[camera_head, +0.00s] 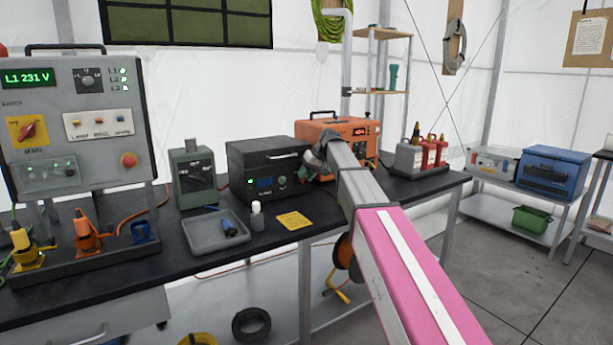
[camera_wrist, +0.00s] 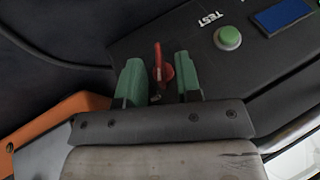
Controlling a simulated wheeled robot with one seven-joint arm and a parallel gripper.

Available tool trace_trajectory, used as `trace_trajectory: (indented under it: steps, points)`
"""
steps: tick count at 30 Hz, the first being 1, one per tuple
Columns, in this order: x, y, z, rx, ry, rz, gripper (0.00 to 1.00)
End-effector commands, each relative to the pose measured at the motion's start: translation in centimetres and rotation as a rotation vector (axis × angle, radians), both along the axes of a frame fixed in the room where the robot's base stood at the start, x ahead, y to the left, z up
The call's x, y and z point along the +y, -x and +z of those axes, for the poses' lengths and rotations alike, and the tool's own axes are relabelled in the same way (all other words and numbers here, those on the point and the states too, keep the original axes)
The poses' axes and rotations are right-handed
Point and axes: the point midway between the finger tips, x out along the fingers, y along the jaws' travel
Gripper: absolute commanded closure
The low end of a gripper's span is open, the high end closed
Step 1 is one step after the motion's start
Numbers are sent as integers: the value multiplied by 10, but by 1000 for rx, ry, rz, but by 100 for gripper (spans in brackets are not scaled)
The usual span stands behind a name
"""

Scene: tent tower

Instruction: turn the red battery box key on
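On the panel, a green TEST button (camera_wrist: 228,38) and the blue display (camera_wrist: 282,14) lie right of the key. An orange unit (camera_head: 345,132) stands right behind my arm.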

Motion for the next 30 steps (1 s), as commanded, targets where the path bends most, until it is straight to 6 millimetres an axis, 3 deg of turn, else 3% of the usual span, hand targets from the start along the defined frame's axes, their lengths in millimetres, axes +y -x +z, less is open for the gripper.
trace_trajectory:
  steps: [2, 6, 13, 24, 30]
  points:
    - [0, 0, 0, 0, 0, 0, 68]
    - [0, 0, 0, 0, 0, 0, 100]
    - [-1, -1, -1, 21, -29, -1, 100]
    - [-5, -4, -5, 190, -276, -2, 100]
    - [-5, -3, -5, 222, -323, 1, 100]
